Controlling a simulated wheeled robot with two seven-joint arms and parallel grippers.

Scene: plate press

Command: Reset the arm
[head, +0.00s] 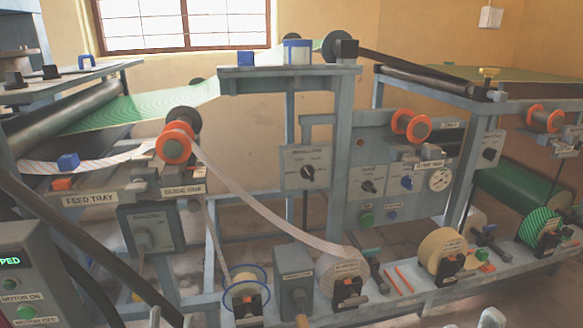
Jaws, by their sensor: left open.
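My left gripper (171,318) is at the bottom edge of the head view, left of centre. Only its pale fingertips show, spread apart, with nothing seen between them. It is below the blue-rimmed spool (246,290) and apart from it in the picture. The rest of it is cut off by the frame.
The grey control box (28,275) and slanting dark bars stand at the left. A lower rail (410,302) carries several spools, including a yellow roll (440,250) and a green one (540,228). The feed tray (90,200) and orange-flanged roller (174,147) are above.

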